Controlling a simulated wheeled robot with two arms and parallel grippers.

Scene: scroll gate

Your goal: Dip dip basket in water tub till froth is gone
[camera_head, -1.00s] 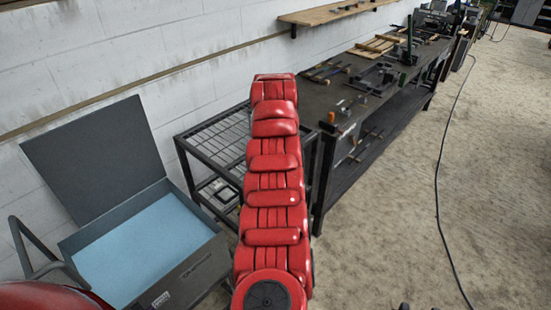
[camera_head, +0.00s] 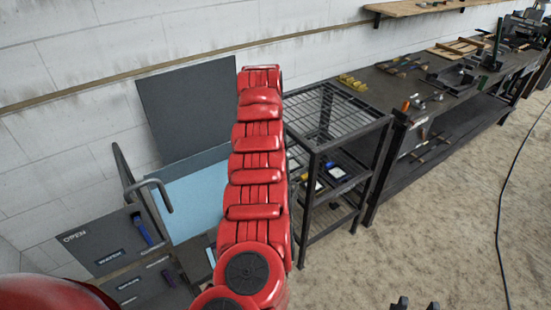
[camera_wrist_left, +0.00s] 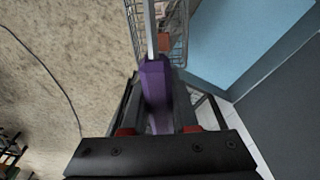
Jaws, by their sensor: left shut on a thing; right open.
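The water tub (camera_head: 230,158) is a dark box with a raised grey lid and a light blue surface inside, left of centre in the head view. My red arm hides its right side. In the left wrist view my left gripper (camera_wrist_left: 157,105) is shut on a purple handle (camera_wrist_left: 155,80). The handle leads to the wire dip basket (camera_wrist_left: 178,30), which holds something orange-red and overlaps the edge of the blue surface (camera_wrist_left: 225,40). Whether the basket touches the water, I cannot tell. No froth can be made out. My right gripper (camera_head: 415,304) is open and empty at the bottom edge.
A black wire rack (camera_head: 345,115) stands right of the tub, with a long dark workbench (camera_head: 400,85) holding tools beyond it. The sandy floor at right is clear apart from a cable (camera_head: 503,200).

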